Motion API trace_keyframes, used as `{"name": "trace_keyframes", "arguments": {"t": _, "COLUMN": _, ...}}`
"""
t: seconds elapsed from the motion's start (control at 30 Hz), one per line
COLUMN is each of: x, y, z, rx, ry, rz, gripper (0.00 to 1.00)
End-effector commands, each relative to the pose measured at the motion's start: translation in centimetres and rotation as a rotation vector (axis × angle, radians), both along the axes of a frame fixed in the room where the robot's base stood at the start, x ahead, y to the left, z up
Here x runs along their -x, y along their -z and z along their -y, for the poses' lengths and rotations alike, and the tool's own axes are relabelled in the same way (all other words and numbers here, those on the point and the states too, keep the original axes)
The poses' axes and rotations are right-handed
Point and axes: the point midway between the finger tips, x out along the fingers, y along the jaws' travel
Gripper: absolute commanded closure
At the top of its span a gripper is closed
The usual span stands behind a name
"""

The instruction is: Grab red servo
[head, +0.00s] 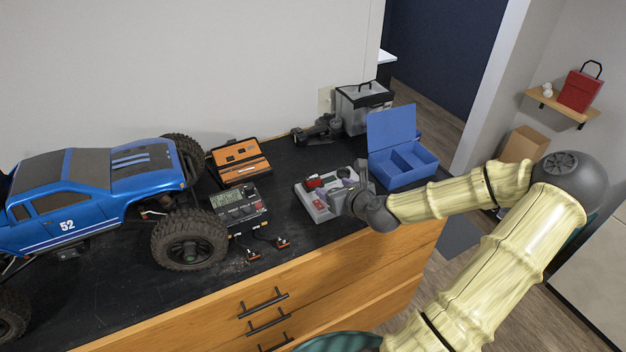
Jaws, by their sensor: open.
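A small red block that looks like the red servo (314,182) sits at the back left of a light grey tray (302,201) on the black bench top. A second small red item (319,205) lies nearer the tray's front edge. My gripper (336,193) is open over the right side of the tray, coming in from the right. Its fingers point left and are small in the head view. The red block is left of the fingertips and looks apart from them. My gripper hides the tray's right part.
A blue open box (402,169) with compartments stands right of the tray, close to my arm. A charger (240,206), an orange tool case (240,162) and a blue RC truck (100,195) are to the left. A dark tool (318,132) and a clear case (364,105) stand behind.

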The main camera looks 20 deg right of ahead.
Motion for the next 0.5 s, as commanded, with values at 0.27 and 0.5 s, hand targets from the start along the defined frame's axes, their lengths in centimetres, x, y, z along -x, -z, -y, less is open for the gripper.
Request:
{"name": "trace_keyframes", "arguments": {"t": 0.27, "x": -3.7, "y": 1.5, "z": -0.3, "rx": -0.002, "ry": -0.002, "rz": -0.001, "gripper": 0.36}}
{"name": "trace_keyframes", "arguments": {"t": 0.5, "x": -5.2, "y": 2.5, "z": -0.3, "rx": 0.0, "ry": -0.001, "rz": -0.001, "gripper": 0.36}}
